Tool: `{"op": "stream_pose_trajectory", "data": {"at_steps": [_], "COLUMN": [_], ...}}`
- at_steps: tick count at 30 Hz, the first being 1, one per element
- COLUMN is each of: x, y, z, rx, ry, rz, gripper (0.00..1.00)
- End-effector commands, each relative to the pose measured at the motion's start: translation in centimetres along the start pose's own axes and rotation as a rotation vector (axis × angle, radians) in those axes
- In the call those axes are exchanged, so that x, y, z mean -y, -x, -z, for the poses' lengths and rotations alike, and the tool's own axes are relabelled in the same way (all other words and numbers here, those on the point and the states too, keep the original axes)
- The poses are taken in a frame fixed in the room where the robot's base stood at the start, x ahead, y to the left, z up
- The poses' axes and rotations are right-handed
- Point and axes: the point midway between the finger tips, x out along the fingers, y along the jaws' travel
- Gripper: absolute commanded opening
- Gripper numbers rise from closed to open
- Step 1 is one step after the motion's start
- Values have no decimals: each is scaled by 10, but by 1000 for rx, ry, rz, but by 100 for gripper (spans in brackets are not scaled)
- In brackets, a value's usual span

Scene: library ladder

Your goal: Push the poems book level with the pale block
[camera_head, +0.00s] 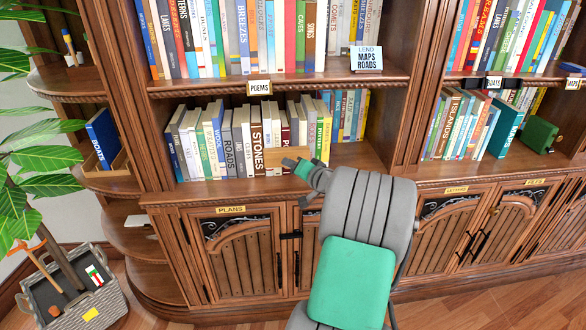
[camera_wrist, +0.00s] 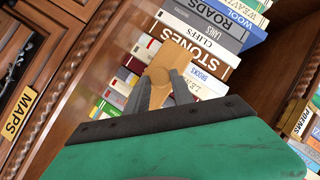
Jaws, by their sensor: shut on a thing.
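The poems book (camera_head: 285,128), a dark red spine with light lettering, stands in the middle shelf's row, right of the Stones book (camera_head: 257,140). Its lower part is hidden behind my gripper. My gripper (camera_head: 294,163) is at the front of this row.
The bookcase shelf (camera_head: 225,190) has a bare front edge. Books stand close on both sides of my gripper. A Poems label (camera_head: 260,87) hangs on the shelf edge above. Upright posts bound the bay. A plant (camera_head: 40,160) and basket (camera_head: 75,300) stand at left.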

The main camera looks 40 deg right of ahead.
Motion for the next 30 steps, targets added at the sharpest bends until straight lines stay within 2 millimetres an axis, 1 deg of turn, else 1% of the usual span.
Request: {"op": "stream_pose_trajectory", "data": {"at_steps": [4, 7, 24, 30], "x": [1, 1, 5, 7], "y": [-1, 3, 49, 60], "z": [2, 0, -26, -33], "rx": [-3, -3, -3, -2], "ry": [3, 2, 1, 1], "rz": [1, 0, 0, 0], "gripper": [0, 0, 0, 0]}}
